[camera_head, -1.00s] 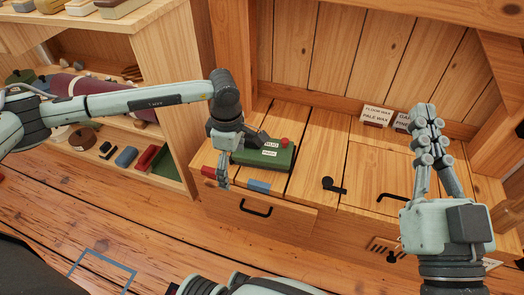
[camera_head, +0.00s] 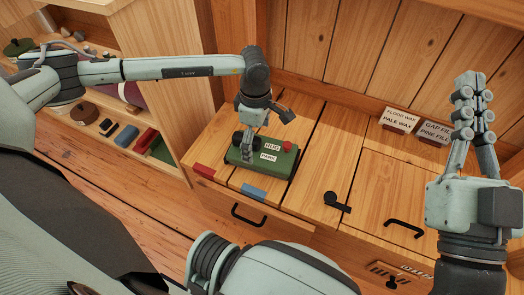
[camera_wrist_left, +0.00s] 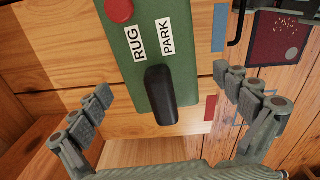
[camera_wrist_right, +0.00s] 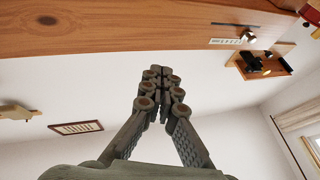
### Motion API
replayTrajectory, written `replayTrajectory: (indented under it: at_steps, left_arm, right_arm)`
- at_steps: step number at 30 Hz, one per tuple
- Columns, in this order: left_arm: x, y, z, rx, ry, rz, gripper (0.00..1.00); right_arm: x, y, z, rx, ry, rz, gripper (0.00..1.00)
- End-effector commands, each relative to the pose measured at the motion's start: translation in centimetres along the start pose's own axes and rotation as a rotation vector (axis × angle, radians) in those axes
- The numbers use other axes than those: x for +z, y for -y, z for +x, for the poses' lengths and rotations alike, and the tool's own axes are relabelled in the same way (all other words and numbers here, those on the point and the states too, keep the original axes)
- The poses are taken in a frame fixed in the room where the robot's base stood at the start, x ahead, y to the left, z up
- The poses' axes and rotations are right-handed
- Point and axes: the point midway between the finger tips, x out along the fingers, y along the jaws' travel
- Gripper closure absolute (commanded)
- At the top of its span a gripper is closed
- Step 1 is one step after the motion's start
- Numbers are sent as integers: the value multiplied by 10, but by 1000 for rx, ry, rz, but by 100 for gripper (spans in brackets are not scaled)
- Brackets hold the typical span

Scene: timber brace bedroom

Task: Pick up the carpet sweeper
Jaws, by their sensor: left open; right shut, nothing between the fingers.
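The carpet sweeper (camera_head: 281,162) is a green box with a red knob and the labels "RUG" and "PARK", lying on the wooden cabinet top. It also shows in the left wrist view (camera_wrist_left: 128,62), with a black grip (camera_wrist_left: 161,96) at its near end. My left gripper (camera_head: 247,155) is open, pointing down over the sweeper's left end. In the left wrist view its fingers (camera_wrist_left: 167,93) stand apart on either side of the black grip, with gaps at both sides. My right gripper (camera_head: 469,100) is shut and empty, raised with fingers upward at the right, away from the sweeper.
The cabinet top carries a red patch (camera_head: 204,171), a blue patch (camera_head: 254,191) and a black latch (camera_head: 336,202). Label blocks (camera_head: 399,120) stand at the back right. A drawer handle (camera_head: 248,215) sticks out in front. Shelves with small items stand at the left.

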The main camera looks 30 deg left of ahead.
Motion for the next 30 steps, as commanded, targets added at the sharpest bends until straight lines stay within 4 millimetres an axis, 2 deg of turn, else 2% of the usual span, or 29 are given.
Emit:
replayTrajectory:
  at_steps: [3,7,11,17,30]
  left_arm:
    - [6,-1,21,-3,1,1,0]
    - [7,-2,37,-1,0,0,0]
    - [6,-2,44,-1,0,1,0]
    - [6,-2,44,0,0,1,0]
    - [6,-2,44,-1,1,1,55]
  right_arm:
    - [-5,-1,0,1,-45,-3,100]
    - [-11,-2,0,2,-87,-5,100]
    - [-15,-2,0,3,-105,-6,100]
    - [-16,-2,0,3,-107,-6,100]
    - [-15,-2,0,3,-106,-6,100]
